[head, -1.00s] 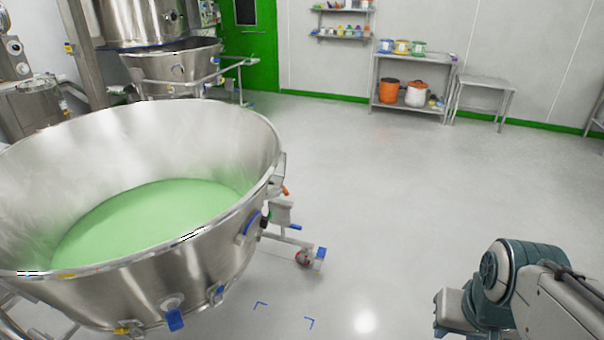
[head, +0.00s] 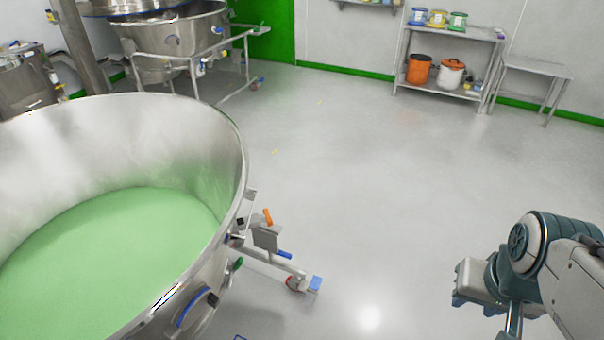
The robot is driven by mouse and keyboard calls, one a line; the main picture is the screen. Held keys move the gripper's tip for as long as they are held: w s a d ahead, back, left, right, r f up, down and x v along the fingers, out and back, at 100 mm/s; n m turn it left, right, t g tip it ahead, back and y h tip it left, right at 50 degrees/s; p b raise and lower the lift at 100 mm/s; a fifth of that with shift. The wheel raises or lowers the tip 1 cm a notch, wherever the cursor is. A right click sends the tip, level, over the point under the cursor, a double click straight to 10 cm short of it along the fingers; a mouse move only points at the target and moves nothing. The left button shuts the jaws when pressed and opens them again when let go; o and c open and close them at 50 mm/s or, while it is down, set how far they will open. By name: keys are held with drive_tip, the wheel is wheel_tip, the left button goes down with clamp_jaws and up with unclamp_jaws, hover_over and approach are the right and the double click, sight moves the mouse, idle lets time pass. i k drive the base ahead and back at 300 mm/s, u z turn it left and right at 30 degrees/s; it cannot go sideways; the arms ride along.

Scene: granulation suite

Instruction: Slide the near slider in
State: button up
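No part stands out clearly as the near slider in the head view. A large steel bowl (head: 243,150) holding green powder (head: 120,240) fills the left side. On its right outer side are small fittings: an orange handle (head: 268,216) by a grey plate (head: 266,237), a green knob (head: 237,263) and a blue-edged round fitting (head: 205,303). I cannot tell whether one of these is the slider. My arm shows at the lower right, well apart from the bowl. My gripper's fingers cannot be made out.
A bowl leg with a caster (head: 297,283) and blue pedal juts right over the floor. A second steel vessel on a wheeled frame (head: 215,70) stands at the back left. A shelf rack (head: 455,33) and a side table (head: 538,67) line the back wall. The middle floor (head: 370,170) is clear.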

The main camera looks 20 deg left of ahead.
sight(266, 217)
drive_tip(key=i, duration=1.65)
drive_tip(key=u, duration=2.35)
drive_tip(key=k, duration=0.65)
drive_tip(key=u, duration=0.25)
drive_tip(key=i, duration=1.05)
drive_tip(key=z, duration=0.3)
